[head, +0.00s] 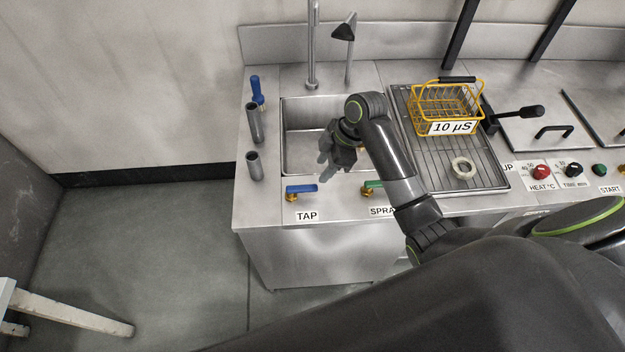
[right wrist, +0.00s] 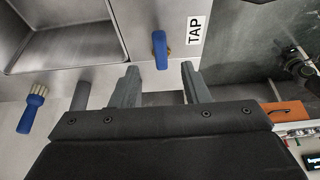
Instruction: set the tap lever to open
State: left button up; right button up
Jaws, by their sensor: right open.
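The tap lever (head: 302,188) is a blue handle on a brass valve at the sink unit's front edge, above a TAP label (head: 307,216). In the head view the handle lies sideways, pointing right from the valve. My right gripper (head: 324,160) is over the front part of the sink, behind and above the lever, apart from it in the head view. In the right wrist view the lever (right wrist: 160,48) shows ahead, between the lines of the two spread, empty fingers (right wrist: 158,70).
A green-handled spray lever (head: 372,184) is partly behind my right arm. A yellow basket (head: 425,103) and a ring (head: 463,168) sit on the rack to the right.

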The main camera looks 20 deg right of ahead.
aim_at(310, 187)
jog(key=x, duration=0.8)
jog(key=shift+p, duration=0.3)
grip_shut()
